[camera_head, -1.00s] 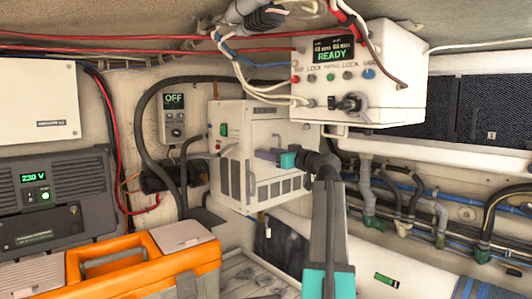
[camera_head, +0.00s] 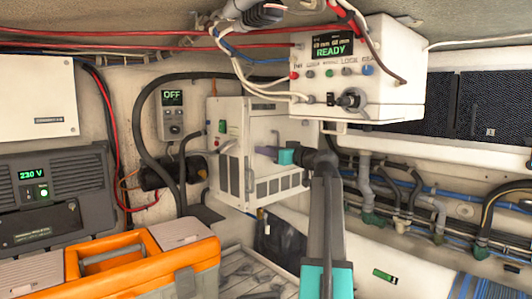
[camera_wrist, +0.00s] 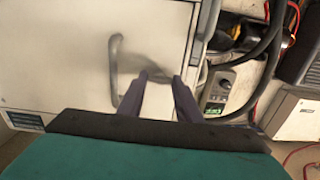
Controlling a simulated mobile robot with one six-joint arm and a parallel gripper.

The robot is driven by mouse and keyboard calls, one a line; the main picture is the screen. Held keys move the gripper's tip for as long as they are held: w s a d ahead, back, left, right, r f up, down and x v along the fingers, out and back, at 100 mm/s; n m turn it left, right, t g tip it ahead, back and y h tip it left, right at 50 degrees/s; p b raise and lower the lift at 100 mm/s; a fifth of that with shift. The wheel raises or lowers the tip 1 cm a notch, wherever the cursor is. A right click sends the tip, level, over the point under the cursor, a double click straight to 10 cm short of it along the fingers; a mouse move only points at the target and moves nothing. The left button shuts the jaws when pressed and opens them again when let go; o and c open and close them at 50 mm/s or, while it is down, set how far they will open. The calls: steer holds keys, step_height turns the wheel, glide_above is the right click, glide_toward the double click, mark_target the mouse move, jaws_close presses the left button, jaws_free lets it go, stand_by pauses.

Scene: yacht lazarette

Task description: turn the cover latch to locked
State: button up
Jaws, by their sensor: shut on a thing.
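The white cabinet (camera_head: 258,125) stands at the back, and its flat cover (camera_wrist: 65,60) fills the left of the wrist view. A curved grey handle (camera_wrist: 113,70) is on that cover. My gripper (camera_head: 259,151) reaches the cabinet, and its two purple fingers (camera_wrist: 160,77) point at the cover right of the handle. They are shut on a small grey, blurred piece between their tips, which appears to be the cover latch (camera_wrist: 157,73). Its exact angle cannot be told. In the head view the fingers and wrist hide the latch.
A white control box (camera_head: 378,75) reading READY hangs above my arm. An orange toolbox (camera_head: 190,262) stands at the front left. A black hose (camera_head: 142,125) and a grey unit reading OFF (camera_head: 170,115) are left of the cabinet. Pipes run along the right.

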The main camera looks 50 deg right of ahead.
steer(key=shift+f+m, duration=0.1)
steer(key=shift+m, duration=0.2)
steer(key=shift+m+p, duration=0.75)
steer(key=shift+m, duration=7.75)
steer(key=o, duration=1)
steer(key=shift+o, duration=0.2)
steer(key=shift+s, duration=0.1)
